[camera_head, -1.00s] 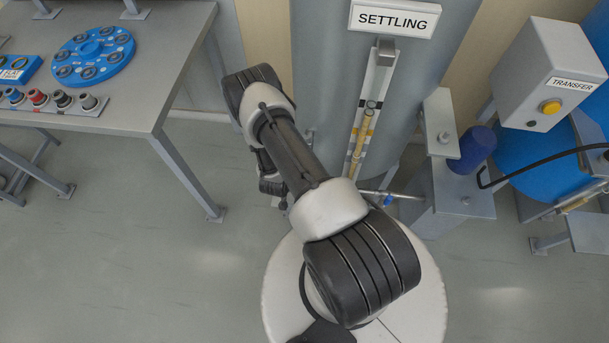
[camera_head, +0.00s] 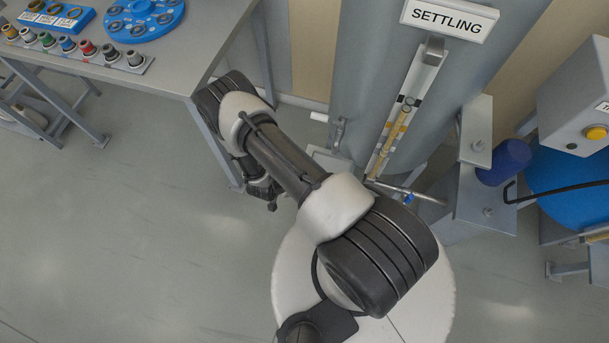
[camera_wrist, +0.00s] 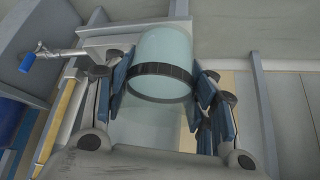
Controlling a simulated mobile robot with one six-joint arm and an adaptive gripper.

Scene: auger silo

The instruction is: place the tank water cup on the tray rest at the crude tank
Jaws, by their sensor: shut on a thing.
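The tank water cup (camera_wrist: 165,55) is a pale, see-through cylinder with a dark band near one end. In the wrist view, my gripper (camera_wrist: 160,88) is shut on it, with blue finger pads on both sides. In the head view only part of my gripper (camera_head: 264,190) shows below my arm, and the cup is hidden there. A grey shelf-like plate (camera_head: 330,160) shows beside the tank labelled SETTLING (camera_head: 395,60); I cannot tell if it is a tray rest. No label naming the crude tank is in view.
A grey workbench (camera_head: 205,65) with a blue round rack (camera_head: 145,18) and several small coloured jars stands at the left. A valve with a blue handle (camera_head: 408,198) sticks out near the tank. Right of it are a blue motor (camera_head: 503,162) and a control box (camera_head: 580,90). Floor at lower left is clear.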

